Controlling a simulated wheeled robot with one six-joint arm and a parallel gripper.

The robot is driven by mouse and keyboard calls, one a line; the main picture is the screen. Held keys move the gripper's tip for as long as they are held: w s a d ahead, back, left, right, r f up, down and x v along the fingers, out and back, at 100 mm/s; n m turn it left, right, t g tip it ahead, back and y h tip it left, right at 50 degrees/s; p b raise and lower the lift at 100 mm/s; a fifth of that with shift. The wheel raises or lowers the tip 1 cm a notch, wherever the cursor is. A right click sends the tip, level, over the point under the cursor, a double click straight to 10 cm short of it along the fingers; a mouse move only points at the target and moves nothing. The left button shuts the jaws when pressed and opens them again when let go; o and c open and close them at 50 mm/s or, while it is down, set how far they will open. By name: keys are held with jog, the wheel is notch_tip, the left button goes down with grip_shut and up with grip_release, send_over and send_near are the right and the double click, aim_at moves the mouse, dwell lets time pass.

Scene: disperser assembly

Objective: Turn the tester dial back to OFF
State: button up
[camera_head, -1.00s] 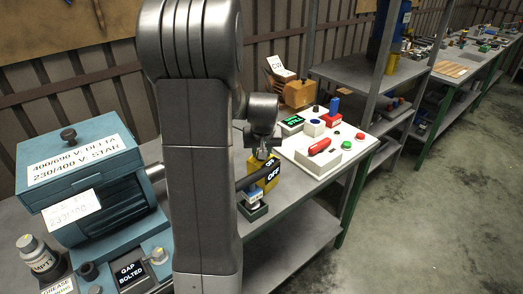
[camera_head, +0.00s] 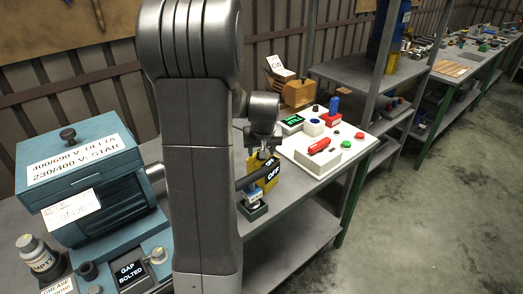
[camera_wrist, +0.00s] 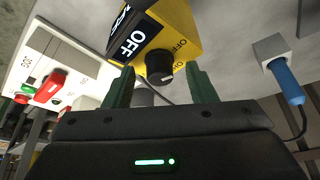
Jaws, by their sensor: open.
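The yellow tester (camera_head: 265,173) stands on the bench, partly hidden behind my arm in the head view. In the wrist view, the tester (camera_wrist: 183,25) has a black OFF label on one face and a round black dial (camera_wrist: 159,66) on its yellow face. Small lettering is printed around the dial; I cannot tell which mark it points to. My gripper (camera_wrist: 158,85) is open, with its green fingers on either side of the dial in the picture and no clear contact. In the head view the fingers are hidden at the tester.
A blue probe (camera_wrist: 287,80) in a grey holder is at right in the wrist view. A white panel (camera_head: 318,158) with red and green buttons stands right of the tester. A blue-green motor unit (camera_head: 85,180) is at left. The bench front edge is close.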

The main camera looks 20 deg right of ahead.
jog(key=v, duration=1.3)
jog(key=shift+s+r+b, duration=0.2)
jog(key=shift+r+b, duration=0.1)
jog(key=shift+b, duration=0.05)
jog(key=shift+a, duration=0.1)
jog(key=x, duration=1.4)
jog(key=shift+p, duration=0.4)
jog(key=shift+r, duration=0.2)
jog(key=shift+f, duration=0.3)
jog(key=shift+r+m+h, duration=0.2)
jog(key=shift+m+h, duration=0.1)
jog(key=shift+m, duration=0.4)
jog(key=shift+w+a+m+g+h+b, duration=0.1)
jog(key=shift+m+g+h+b, duration=0.3)
jog(key=shift+m, duration=1.05)
jog(key=shift+w+a+m+g+h+b, duration=0.15)
jog(key=shift+m+h+b, duration=0.45)
jog(key=shift+m, duration=0.85)
jog(key=v, duration=1.1)
jog(key=shift+d, duration=0.2)
